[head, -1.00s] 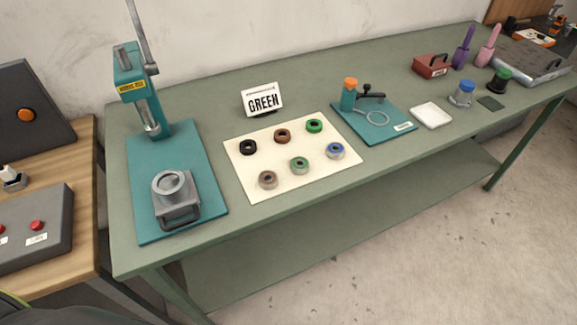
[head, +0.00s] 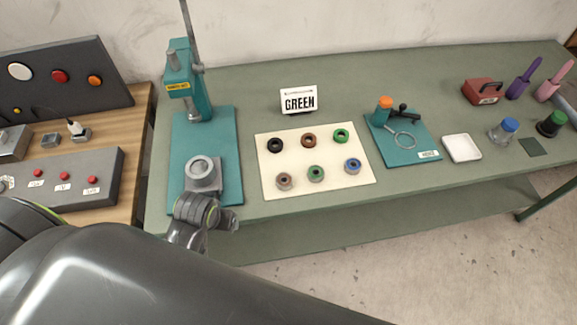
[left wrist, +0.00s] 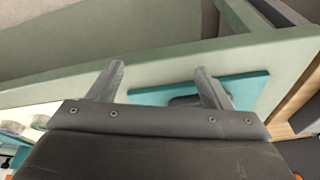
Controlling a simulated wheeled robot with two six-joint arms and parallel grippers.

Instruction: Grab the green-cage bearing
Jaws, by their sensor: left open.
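The green-cage bearing (head: 316,173) has a metal outer ring and lies in the front row of the cream mat (head: 264,190), between a brown-cage bearing (head: 284,181) and a blue-cage bearing (head: 353,166). A sign reading GREEN (head: 299,101) stands behind the mat. My left wrist is at the table's front edge, left of the mat, in the head view. In the left wrist view my left gripper (left wrist: 158,78) is open, its two fingers wide apart with nothing between them. My right gripper is not in view.
A teal press (head: 190,85) with a grey fixture (head: 203,172) stands left of the mat. A teal board (head: 421,151) and white tray (head: 461,148) are to the right.

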